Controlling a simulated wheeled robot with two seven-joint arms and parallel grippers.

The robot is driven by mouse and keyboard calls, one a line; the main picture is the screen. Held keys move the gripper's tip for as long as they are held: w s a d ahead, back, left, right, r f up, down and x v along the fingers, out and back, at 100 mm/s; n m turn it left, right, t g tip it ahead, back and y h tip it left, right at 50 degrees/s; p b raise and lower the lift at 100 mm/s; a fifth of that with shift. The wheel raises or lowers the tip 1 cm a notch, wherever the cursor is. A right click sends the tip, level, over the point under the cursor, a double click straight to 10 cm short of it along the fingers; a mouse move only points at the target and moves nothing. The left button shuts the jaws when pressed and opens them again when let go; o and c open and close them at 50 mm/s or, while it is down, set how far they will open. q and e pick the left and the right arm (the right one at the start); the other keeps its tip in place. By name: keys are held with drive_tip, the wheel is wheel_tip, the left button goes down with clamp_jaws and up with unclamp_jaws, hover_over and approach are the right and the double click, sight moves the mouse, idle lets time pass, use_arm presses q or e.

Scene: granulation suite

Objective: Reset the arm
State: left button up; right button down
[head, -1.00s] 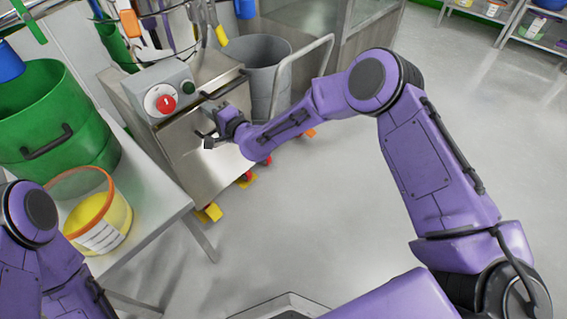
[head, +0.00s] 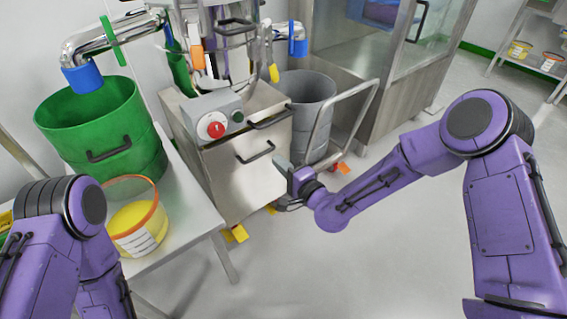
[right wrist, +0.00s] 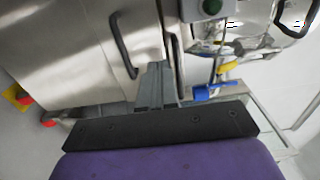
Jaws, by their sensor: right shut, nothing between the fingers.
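My right gripper (head: 284,168) is in front of the steel machine cabinet (head: 228,180) in the head view, at the end of my purple right arm. In the right wrist view its fingers (right wrist: 155,88) are together and hold nothing. Behind them are the cabinet's steel front (right wrist: 70,50) and a dark handle (right wrist: 122,45). Whether the fingers touch the cabinet cannot be told, but they look apart from it. My left arm shows at the lower left of the head view. Its gripper is out of the picture.
A table (head: 188,215) at left bears a green bin (head: 100,125) and a tub with yellow contents (head: 138,222). The cabinet has a red knob (head: 213,126). A grey bin (head: 308,100) and a cart handle (head: 345,105) stand behind my right gripper. The floor (head: 380,260) at front is clear.

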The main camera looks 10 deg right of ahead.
drive_tip(key=s+d+f+n+g+h, duration=0.2)
drive_tip(key=s+d+f+g+h, duration=0.15)
drive_tip(key=s+f, duration=0.4)
drive_tip(key=s+d+f+n+g+h, duration=0.1)
drive_tip(key=s+d+f+g+h, duration=0.15)
drive_tip(key=s+d+f, duration=0.5)
drive_tip(key=s+d+f+n+g+h, duration=0.1)
drive_tip(key=s+d+f+g+h, duration=0.3)
drive_tip(key=s, duration=0.6)
drive_tip(key=s+d+f+n+g+h, duration=0.15)
drive_tip(key=s+d+f, duration=0.35)
drive_tip(key=s, duration=0.5)
wheel_tip(320, 180, up, 24)
drive_tip(key=s+d+g+p, duration=0.1)
drive_tip(key=s+p, duration=0.1)
drive_tip(key=p, duration=2.2)
drive_tip(key=shift+f, duration=0.2)
drive_tip(key=shift+w, duration=0.1)
